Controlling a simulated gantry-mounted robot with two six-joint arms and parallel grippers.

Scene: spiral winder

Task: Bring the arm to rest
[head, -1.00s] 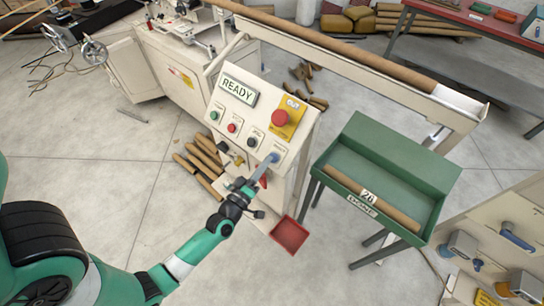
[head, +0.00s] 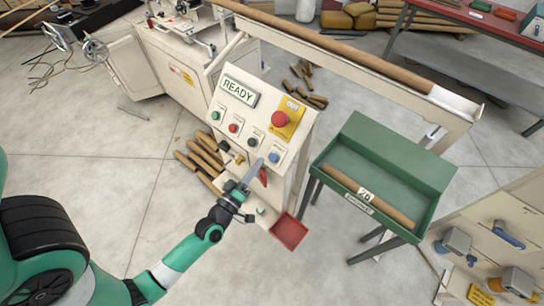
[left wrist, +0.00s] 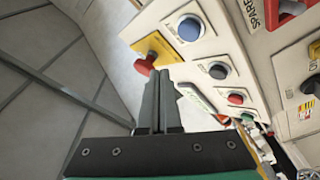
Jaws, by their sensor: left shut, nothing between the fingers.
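My left arm comes in from the lower left of the head view. Its gripper (head: 260,163) is shut and empty, with its fingertips in front of the lower part of the control panel (head: 228,103), left of and below the blue button (head: 274,158). The panel's display reads READY (head: 238,92). In the left wrist view the shut fingers (left wrist: 160,80) point towards the panel, and the blue button (left wrist: 189,28) shows clear of them. My right gripper is not in view.
A red stop button (head: 280,119) sits on a yellow plate. A green tray (head: 395,150) holding a brown tube (head: 390,209) stands to the right. A red bin (head: 289,232) is below the panel, and tubes (head: 202,152) lie on the floor. Open floor lies left.

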